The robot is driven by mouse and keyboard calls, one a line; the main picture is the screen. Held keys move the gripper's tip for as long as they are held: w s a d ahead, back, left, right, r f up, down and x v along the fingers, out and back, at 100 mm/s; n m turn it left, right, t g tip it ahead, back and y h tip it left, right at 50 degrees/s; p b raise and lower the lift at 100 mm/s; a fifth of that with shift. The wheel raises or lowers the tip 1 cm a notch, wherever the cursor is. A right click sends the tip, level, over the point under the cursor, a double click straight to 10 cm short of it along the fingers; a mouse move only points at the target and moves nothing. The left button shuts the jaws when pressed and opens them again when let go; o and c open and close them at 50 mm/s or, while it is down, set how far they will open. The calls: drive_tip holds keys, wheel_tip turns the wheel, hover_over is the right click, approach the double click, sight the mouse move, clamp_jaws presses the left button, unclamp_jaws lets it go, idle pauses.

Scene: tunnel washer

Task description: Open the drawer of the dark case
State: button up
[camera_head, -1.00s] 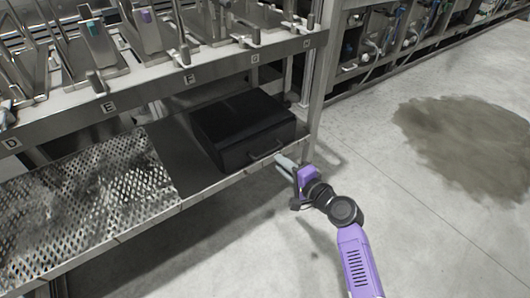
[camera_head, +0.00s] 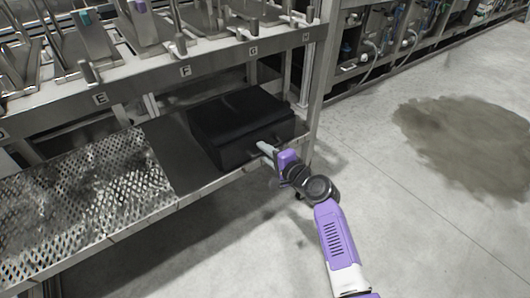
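The dark case (camera_head: 240,120) is a black box on the lower shelf of the metal rack, near its right end. Its front faces the floor side. The drawer front (camera_head: 236,150) looks closed, flush with the case. My gripper (camera_head: 264,147) is at the right part of this front, where the handle is; the handle is now mostly hidden by it. The fingers point at the case, and I cannot tell whether they touch or grip the handle.
The shelf has a plain dark plate (camera_head: 176,158) under and left of the case, then perforated metal (camera_head: 85,205). A rack post (camera_head: 318,95) stands right of the case. The labelled upper ledge (camera_head: 150,85) runs above. The concrete floor in front is clear, with a dark stain (camera_head: 465,145) at right.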

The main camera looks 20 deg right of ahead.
clamp_jaws()
idle(1.3)
